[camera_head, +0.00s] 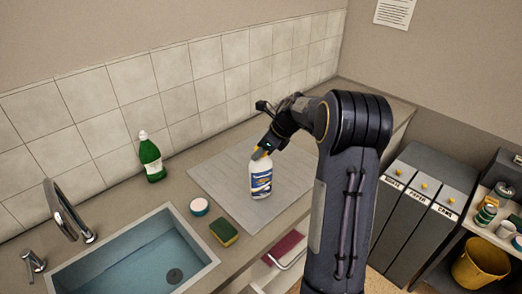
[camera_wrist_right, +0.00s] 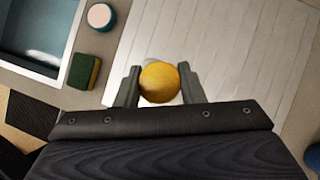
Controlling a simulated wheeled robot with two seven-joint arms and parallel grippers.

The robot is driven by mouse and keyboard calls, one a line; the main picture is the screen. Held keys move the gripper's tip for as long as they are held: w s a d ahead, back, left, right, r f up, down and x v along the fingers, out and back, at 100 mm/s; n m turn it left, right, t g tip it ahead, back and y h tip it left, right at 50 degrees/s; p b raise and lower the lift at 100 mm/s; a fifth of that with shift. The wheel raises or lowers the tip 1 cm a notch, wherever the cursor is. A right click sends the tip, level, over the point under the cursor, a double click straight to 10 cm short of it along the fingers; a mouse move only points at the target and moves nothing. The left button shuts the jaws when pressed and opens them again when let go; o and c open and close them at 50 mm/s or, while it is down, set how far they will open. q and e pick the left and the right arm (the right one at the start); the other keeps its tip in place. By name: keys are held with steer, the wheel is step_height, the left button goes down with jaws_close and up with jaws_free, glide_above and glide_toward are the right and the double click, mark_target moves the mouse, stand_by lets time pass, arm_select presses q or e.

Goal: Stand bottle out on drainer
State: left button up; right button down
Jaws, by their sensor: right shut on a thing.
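A white bottle with a blue label (camera_head: 261,180) and a yellow cap (camera_wrist_right: 160,82) is upright at the drainer (camera_head: 222,187), a pale grey grooved board on the counter. Whether its base touches the board or hangs just above it, I cannot tell. My right gripper (camera_head: 262,152) comes down from above and is shut on the bottle at its top. In the right wrist view the cap sits between the two fingers, and the bottle's body is mostly hidden below it. My left gripper is not in view.
The sink (camera_head: 128,262) with its tap (camera_head: 66,212) lies left of the drainer. A green bottle (camera_head: 151,160) stands by the tiled wall. A round white-topped tub (camera_head: 199,206) and a sponge (camera_head: 223,232) lie between sink and drainer. A red cloth (camera_head: 284,247) hangs at the front.

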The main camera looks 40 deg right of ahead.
steer(key=shift+w+d, duration=0.1)
steer(key=shift+d, duration=0.05)
steer(key=c, duration=0.9)
jaws_free()
steer(key=shift+f, duration=0.1)
steer(key=shift+c, duration=0.2)
